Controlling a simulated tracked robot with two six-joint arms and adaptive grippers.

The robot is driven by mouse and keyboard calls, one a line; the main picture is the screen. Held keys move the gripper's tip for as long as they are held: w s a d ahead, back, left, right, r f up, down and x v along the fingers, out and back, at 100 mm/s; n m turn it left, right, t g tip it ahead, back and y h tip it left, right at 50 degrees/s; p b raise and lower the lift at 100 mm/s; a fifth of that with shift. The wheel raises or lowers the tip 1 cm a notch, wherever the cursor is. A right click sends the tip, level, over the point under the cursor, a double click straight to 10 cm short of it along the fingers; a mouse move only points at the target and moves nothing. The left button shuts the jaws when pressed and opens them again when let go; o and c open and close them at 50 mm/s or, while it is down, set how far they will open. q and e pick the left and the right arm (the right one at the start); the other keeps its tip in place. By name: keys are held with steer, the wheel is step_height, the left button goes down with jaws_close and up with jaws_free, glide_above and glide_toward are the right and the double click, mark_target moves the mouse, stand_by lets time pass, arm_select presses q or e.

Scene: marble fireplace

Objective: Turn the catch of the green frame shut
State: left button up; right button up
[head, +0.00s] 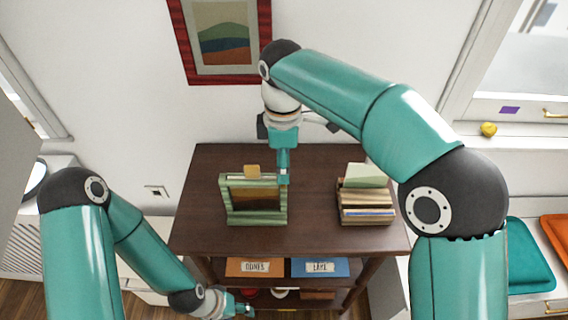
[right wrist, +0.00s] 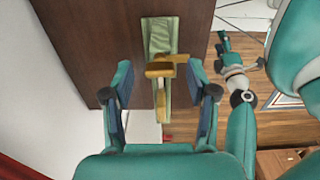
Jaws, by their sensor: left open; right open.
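The green frame (head: 257,217) stands upright on the dark wooden table and holds a brownish picture. Its brass-coloured catch (head: 252,171) sits at the top edge. In the right wrist view I look down on the green frame (right wrist: 160,38), with the brass catch (right wrist: 161,72) in front of the spread fingers. My right gripper (head: 283,178) is at the frame's upper right corner in the head view, its fingers open and apart from the catch. My left gripper (head: 243,309) is open and empty, low in front of the table.
A stack of books (head: 365,205) stands on the table (head: 313,233) right of the frame. Below are an orange labelled box (head: 254,267) and a blue one (head: 320,267). A red-framed picture (head: 180,30) hangs on the wall behind. The table's middle is clear.

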steer(key=shift+f, duration=0.1)
jaws_close()
stand_by(0.3)
